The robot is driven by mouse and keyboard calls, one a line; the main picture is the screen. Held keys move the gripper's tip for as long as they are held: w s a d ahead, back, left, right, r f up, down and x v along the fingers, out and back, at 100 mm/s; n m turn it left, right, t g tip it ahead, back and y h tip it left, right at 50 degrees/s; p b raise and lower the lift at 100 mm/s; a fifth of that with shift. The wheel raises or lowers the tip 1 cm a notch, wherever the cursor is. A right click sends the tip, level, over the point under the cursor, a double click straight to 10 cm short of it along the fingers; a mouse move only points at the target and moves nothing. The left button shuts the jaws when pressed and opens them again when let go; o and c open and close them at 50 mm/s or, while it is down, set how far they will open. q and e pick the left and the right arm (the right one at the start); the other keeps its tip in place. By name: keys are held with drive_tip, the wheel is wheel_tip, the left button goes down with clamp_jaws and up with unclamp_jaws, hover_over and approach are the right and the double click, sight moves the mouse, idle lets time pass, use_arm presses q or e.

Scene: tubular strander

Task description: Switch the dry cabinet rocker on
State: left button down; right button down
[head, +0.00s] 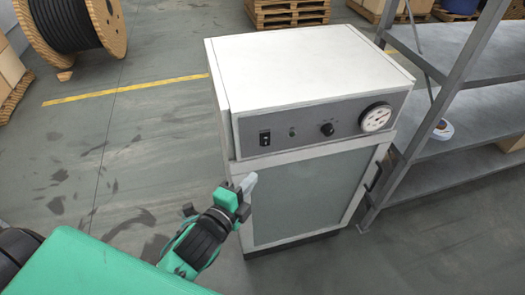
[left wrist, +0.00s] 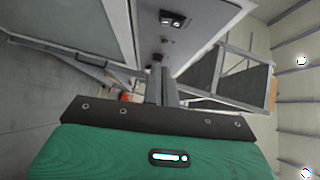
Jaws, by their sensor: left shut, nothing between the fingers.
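The dry cabinet (head: 310,60) is a white box with a grey front panel and a glazed door. The black rocker (head: 264,138) sits at the left end of the panel, with a small pale mark on it; its position is too small to tell. My left gripper (head: 248,183) is shut and empty, in front of the door's upper left, lower in the picture than the rocker and apart from it. In the left wrist view its shut fingers (left wrist: 162,88) point towards the cabinet, and a dark fitting (left wrist: 172,18) shows beyond them. My right gripper is out of view.
The panel also holds a black knob (head: 327,129) and a round dial (head: 376,117). The door has a dark handle (head: 374,177) at right. A metal shelf rack (head: 455,120) stands close on the right. A cable drum (head: 75,30) stands back left. The floor left of the cabinet is clear.

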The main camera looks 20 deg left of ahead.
use_arm(q)
drive_tip(key=p, duration=0.2)
approach(269, 145)
drive_tip(key=w+d, duration=0.2)
drive_tip(key=d, duration=0.1)
drive_tip(key=w, duration=0.1)
drive_tip(key=w+a+p, duration=0.1)
drive_tip(key=w, duration=0.2)
drive_tip(key=shift+a+f+p, duration=0.2)
drive_tip(key=shift+a+p, duration=0.1)
drive_tip(key=shift+a, duration=0.05)
drive_tip(key=shift+w+a+f+b, duration=0.15)
drive_tip(key=shift+f+b, duration=0.15)
drive_tip(key=shift+b, duration=0.3)
drive_tip(key=shift+r+m+t, duration=0.2)
drive_tip(key=shift+m+t, duration=0.1)
drive_tip(key=shift+f, duration=0.1)
